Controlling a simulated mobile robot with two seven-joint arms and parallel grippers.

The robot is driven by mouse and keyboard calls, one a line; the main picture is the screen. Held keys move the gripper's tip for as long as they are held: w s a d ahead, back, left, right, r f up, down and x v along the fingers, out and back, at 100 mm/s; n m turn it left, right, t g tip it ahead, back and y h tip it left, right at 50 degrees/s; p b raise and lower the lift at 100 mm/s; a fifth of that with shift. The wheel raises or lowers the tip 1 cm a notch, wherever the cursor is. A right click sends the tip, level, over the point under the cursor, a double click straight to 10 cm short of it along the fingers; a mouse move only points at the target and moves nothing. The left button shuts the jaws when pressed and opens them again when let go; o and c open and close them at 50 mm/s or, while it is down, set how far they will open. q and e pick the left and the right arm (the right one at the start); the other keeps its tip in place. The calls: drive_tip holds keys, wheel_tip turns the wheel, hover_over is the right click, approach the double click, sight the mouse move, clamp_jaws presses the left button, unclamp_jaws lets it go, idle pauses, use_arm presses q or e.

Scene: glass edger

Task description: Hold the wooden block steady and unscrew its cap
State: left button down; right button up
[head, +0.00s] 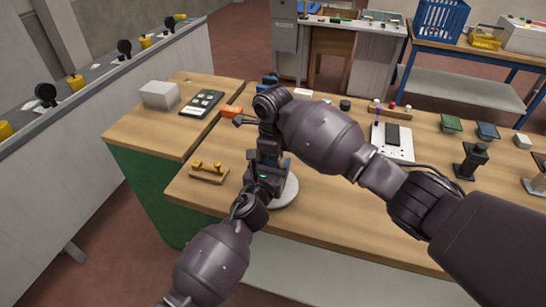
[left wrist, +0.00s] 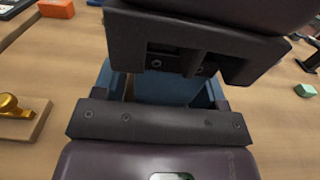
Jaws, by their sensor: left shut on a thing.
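My left gripper (head: 264,181) comes up from below in the head view, in front of a round white disc on the bench. It is shut on the wooden block, which the two grippers almost wholly hide. In the left wrist view, blue fingers (left wrist: 168,92) show between the two dark gripper bodies. My right gripper (head: 269,152) points down from above, right over the left one. It also fills the top of the left wrist view (left wrist: 190,45). Its fingertips are hidden, so whether it is shut on the cap cannot be seen. The cap is hidden too.
The white disc (head: 289,190) lies under the grippers. A wooden board with brass handle (head: 208,171) lies to the left, an orange block (head: 231,112) behind it. A white board (head: 392,142) and dark stand (head: 471,161) are on the right. The bench front right is clear.

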drive_tip(key=shift+n, duration=1.7)
drive_tip(key=o, duration=1)
drive_tip(key=shift+a+r, duration=0.1)
drive_tip(key=shift+r, duration=2.2)
use_arm(q)
drive_tip(key=shift+c, duration=0.5)
unclamp_jaws()
drive_tip(key=shift+s, duration=0.1)
